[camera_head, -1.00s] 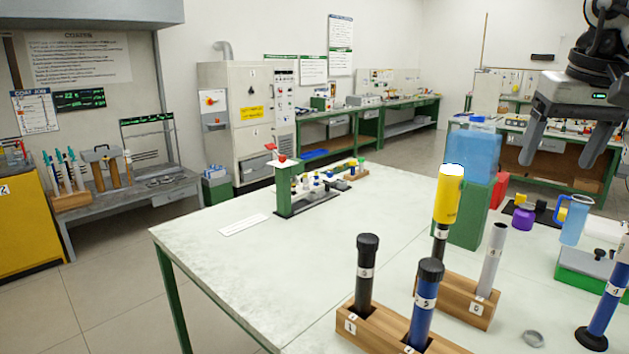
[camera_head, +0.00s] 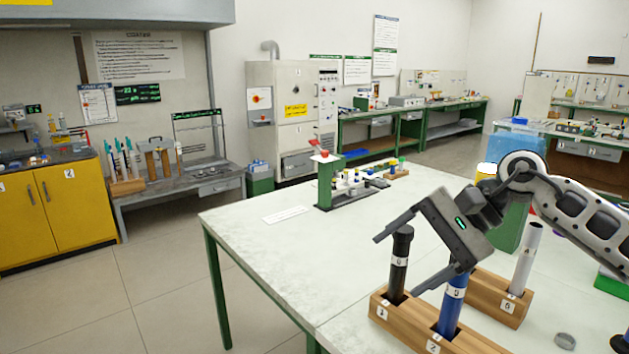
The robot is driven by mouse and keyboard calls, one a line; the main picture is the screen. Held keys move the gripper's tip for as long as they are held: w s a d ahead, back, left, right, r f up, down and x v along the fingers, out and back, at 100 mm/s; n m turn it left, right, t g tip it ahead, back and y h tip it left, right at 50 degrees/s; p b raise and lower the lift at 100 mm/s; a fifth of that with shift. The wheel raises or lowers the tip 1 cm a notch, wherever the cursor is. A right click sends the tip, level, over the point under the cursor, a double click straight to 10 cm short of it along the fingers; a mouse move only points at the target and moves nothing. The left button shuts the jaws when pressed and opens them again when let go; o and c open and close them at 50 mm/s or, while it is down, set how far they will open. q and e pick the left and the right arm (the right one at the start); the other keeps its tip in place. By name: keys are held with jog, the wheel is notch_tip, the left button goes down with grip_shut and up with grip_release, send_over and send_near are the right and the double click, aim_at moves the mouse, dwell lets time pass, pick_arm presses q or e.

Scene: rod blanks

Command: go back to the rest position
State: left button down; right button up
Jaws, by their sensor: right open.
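My right gripper (camera_head: 398,266) is open, its two fingers pointing left and down over the front of the white table. Between its fingers in the picture shows a black-capped dark rod (camera_head: 400,262); I cannot tell the depth gap, and nothing is visibly gripped. That rod and a blue rod (camera_head: 453,307) stand upright in a wooden block (camera_head: 396,317) marked 1 and 2. The gripper hides the blue rod's top. A grey rod (camera_head: 526,258) stands in a second wooden block (camera_head: 512,308). My left gripper is not in view.
A blue translucent container (camera_head: 516,143) stands behind my right arm, partly hidden. A green stand (camera_head: 325,183) with small parts beside it is at the table's far side. A small metal ring (camera_head: 565,341) lies at front right. The table's left part (camera_head: 250,235) is mostly clear.

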jog(key=s+a+f+m+y, duration=0.2)
jog(key=a+m+y, duration=0.3)
jog(key=a+m, duration=0.1)
jog(key=s+a+f+m+y, duration=0.2)
jog(key=a+m+y, duration=0.2)
jog(key=a+m, duration=0.2)
jog(key=d+f+m+t+h, duration=0.25)
jog(key=f+m+t, duration=0.4)
jog(key=m, duration=0.85)
jog(key=d+f+m+t+h, duration=0.2)
jog(key=f+m+t+h, duration=0.15)
jog(key=m+t, duration=0.8)
jog(key=s+d+f+m+g+h, duration=0.4)
jog(key=s+f+m+h, duration=0.1)
jog(key=s+f+m, duration=0.4)
jog(key=s+d+f+m+g+h, duration=0.4)
jog(key=s+f+m, duration=0.5)
jog(key=f+m, duration=0.4)
jog(key=shift+d+f+m+g+h, duration=0.15)
jog(key=shift+d+m+g+h, duration=0.25)
jog(key=shift+m, duration=0.65)
